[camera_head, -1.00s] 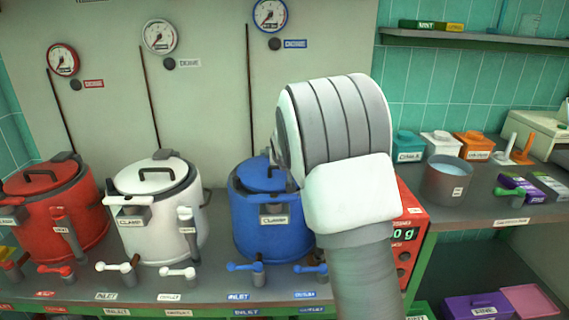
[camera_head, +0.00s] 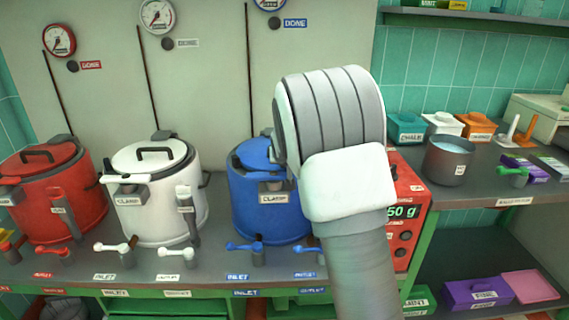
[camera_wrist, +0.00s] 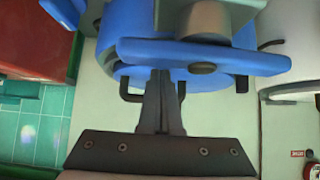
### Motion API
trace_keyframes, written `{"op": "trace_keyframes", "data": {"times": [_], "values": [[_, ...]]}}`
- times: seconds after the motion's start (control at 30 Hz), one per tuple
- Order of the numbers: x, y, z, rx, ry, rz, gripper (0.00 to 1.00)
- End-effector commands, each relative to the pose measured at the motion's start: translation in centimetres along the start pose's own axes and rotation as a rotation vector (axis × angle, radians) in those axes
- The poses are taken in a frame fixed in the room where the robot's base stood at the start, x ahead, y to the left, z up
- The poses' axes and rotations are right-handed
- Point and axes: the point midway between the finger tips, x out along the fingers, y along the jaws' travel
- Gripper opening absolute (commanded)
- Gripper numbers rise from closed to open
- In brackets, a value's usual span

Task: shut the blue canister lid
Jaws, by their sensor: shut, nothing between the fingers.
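The blue canister (camera_head: 262,208) stands on the counter, partly behind my arm in the head view. Its blue lid (camera_head: 256,156) lies over the top; whether it is fully seated I cannot tell. In the wrist view the lid (camera_wrist: 130,74) is close, with its dark handle (camera_wrist: 129,92) partly behind my fingers. A blue clamp bar (camera_wrist: 245,63) with a grey knob crosses in front of the canister. My gripper (camera_wrist: 160,73) is shut and empty, its fingertips at the lid beside the bar; contact is unclear. My arm hides the gripper in the head view.
A white canister (camera_head: 160,210) and a red canister (camera_head: 50,205) stand to the left. Blue valve handles (camera_head: 243,246) stick up in front. A red scale (camera_head: 412,200) is just right of my arm. A grey pot (camera_head: 447,162) stands farther right.

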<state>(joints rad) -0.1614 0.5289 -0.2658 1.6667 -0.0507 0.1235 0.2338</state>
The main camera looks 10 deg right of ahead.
Motion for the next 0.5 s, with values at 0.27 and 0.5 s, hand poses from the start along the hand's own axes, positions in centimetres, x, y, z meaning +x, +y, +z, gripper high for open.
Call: {"op": "trace_keyframes", "data": {"times": [0.27,0.5], "values": [[-1.8,-0.1,-0.2,-0.001,0.001,-0.001,0.00],[-6.6,-0.2,-0.2,0.000,0.002,-0.004,0.00]]}}
